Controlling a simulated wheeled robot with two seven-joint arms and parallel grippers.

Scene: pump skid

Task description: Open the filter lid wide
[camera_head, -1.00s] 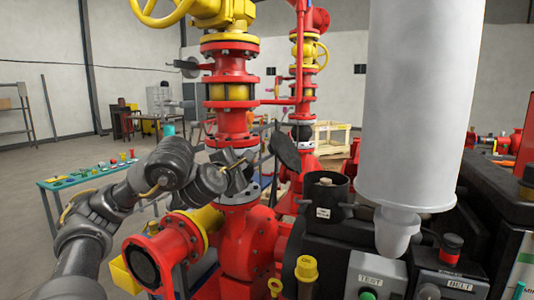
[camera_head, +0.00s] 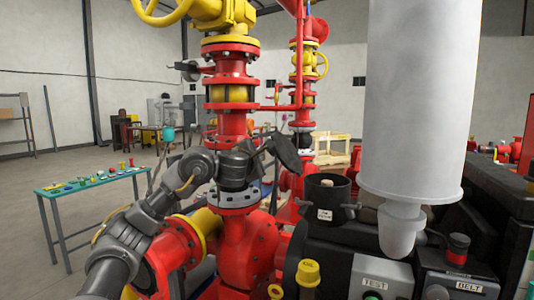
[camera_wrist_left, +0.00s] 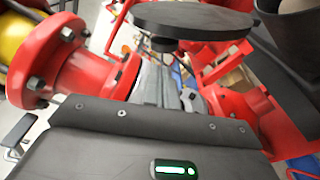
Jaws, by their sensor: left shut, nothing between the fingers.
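The filter lid (camera_head: 285,152) is a dark round disc, standing raised and tilted at the left of the open black filter pot (camera_head: 327,192). In the left wrist view the lid (camera_wrist_left: 195,18) is a broad dark disc across the top, with a small knob under it. My left gripper (camera_head: 262,143) is shut and empty, close to the left of the lid in the head view. In the left wrist view the gripper's grey fingers (camera_wrist_left: 163,85) lie below the lid; whether they touch it I cannot tell. The lid's hinge is not clear.
Red flanged piping (camera_head: 240,245) with a yellow-banded column stands just behind and below my left arm. A grey TEST box (camera_head: 378,275) and yellow oil cap (camera_head: 308,272) are in front.

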